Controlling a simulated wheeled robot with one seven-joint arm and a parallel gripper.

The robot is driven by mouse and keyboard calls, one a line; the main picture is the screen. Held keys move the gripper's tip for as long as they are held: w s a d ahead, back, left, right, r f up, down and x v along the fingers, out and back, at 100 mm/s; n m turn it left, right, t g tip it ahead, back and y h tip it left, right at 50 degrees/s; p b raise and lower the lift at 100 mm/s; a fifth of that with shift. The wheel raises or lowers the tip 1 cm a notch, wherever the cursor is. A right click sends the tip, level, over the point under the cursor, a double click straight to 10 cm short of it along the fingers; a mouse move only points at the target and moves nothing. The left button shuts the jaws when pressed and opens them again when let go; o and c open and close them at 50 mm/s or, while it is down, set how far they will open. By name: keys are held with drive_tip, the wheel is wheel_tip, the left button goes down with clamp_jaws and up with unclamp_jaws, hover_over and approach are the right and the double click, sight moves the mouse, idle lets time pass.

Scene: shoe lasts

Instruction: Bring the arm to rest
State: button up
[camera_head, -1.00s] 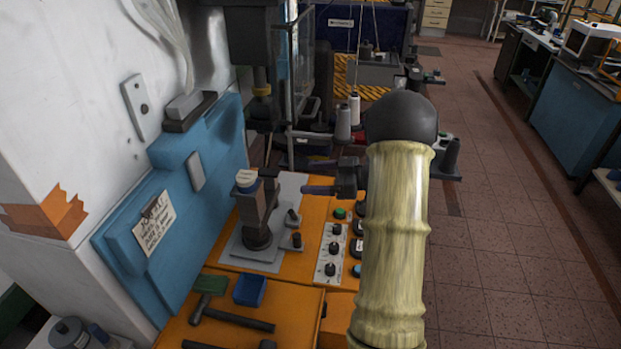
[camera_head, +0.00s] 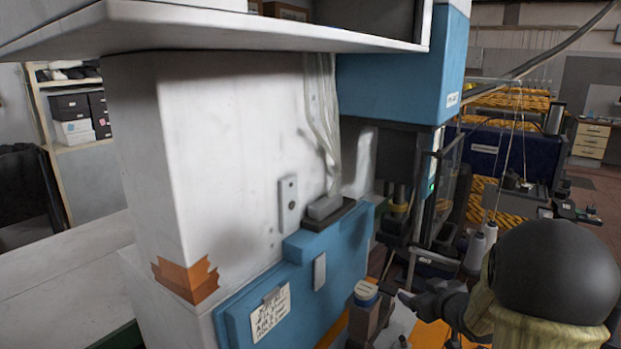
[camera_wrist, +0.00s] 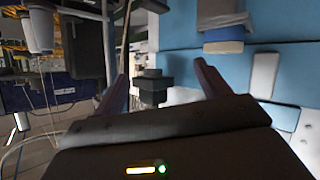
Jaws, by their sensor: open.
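My gripper (camera_head: 404,297) is at the lower right of the head view, at the end of my arm, which has a dark round joint and a pale yellow sleeve. Its fingers point left, toward a post with a blue and white top (camera_head: 365,293) on the machine. In the wrist view my gripper (camera_wrist: 163,78) shows two dark fingers spread apart with nothing held between them. A dark knob-like part (camera_wrist: 153,88) shows in the gap, beyond the fingers. Whether the fingers touch the post cannot be told from the head view.
A white and blue machine (camera_head: 220,150) fills the left and middle, with a blue panel (camera_head: 335,260) and a paper note (camera_head: 271,313) near the arm. Thread cones (camera_head: 475,250) stand behind the arm. Open floor (camera_head: 600,180) shows at far right.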

drive_tip(key=s+a+f+m+g, duration=0.1)
drive_tip(key=s+a+f+g, duration=0.1)
drive_tip(key=s, duration=0.6)
drive_tip(key=s+a+f+m+g+h, duration=0.1)
drive_tip(key=s+a+g, duration=0.3)
drive_tip(key=s, duration=0.4)
drive_tip(key=s+a+f+m+g+h, duration=0.1)
drive_tip(key=s+a+f+m+g, duration=0.1)
drive_tip(key=s, duration=0.6)
drive_tip(key=a+f+g, duration=0.1)
drive_tip(key=a+g, duration=0.1)
drive_tip(key=a, duration=0.1)
drive_tip(key=shift+s+a+f+m, duration=0.15)
drive_tip(key=shift+s+f+m, duration=0.1)
drive_tip(key=shift+s+m, duration=0.05)
